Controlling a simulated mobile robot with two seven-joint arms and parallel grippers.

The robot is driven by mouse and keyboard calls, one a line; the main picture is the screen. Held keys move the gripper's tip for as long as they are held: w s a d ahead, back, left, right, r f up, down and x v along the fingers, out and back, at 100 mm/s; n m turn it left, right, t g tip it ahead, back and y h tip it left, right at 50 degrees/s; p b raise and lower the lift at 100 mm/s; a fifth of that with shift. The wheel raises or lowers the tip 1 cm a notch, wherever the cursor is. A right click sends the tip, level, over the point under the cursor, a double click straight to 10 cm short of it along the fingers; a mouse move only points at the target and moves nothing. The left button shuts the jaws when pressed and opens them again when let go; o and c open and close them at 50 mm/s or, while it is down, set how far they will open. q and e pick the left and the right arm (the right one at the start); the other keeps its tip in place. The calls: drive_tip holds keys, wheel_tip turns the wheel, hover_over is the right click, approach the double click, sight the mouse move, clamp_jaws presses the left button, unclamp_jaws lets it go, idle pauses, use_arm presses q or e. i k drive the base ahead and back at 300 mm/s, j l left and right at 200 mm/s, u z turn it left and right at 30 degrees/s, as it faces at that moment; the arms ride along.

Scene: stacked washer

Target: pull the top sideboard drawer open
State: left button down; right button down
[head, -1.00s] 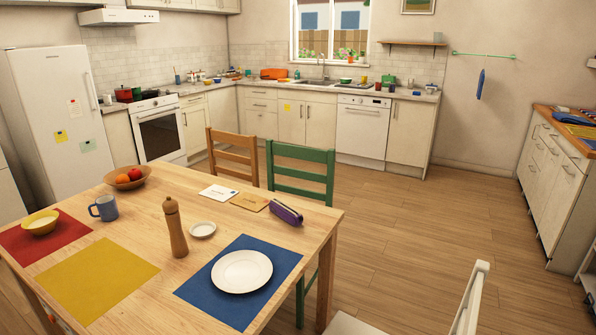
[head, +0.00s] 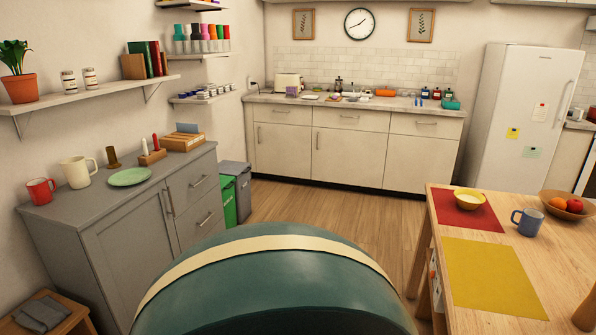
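A grey cabinet (head: 130,225) that looks like the sideboard stands against the left wall in the head view. Its right part has an upper drawer (head: 195,184) and a lower drawer (head: 202,222), each with a bar handle. Both drawers look shut. A door (head: 128,240) with an upright handle is to their left. The cabinet's lower right part is hidden behind a near, rounded dark green shape. Neither of my grippers is in view.
On the cabinet stand a red mug (head: 40,190), a cream jug (head: 77,172), a green plate (head: 130,177) and a wooden rack (head: 183,142). Bins (head: 236,190) stand beyond it. A low stool (head: 48,315) is at bottom left. The dining table (head: 433,215) is at right. Floor (head: 300,205) between is clear.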

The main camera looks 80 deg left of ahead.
sight(190, 183)
drive_tip(key=u, duration=3.3)
drive_tip(key=i+l, duration=0.35)
drive_tip(key=i, duration=0.25)
drive_tip(key=i+l, duration=0.4)
drive_tip(key=i, duration=0.2)
drive_tip(key=i+l, duration=0.35)
drive_tip(key=i, duration=0.25)
drive_tip(key=i+l+u, duration=0.1)
drive_tip(key=i+l, duration=0.25)
drive_tip(key=i, duration=0.25)
drive_tip(key=i+l, duration=0.4)
drive_tip(key=i, duration=0.15)
drive_tip(key=i+l, duration=0.4)
drive_tip(key=i, duration=0.2)
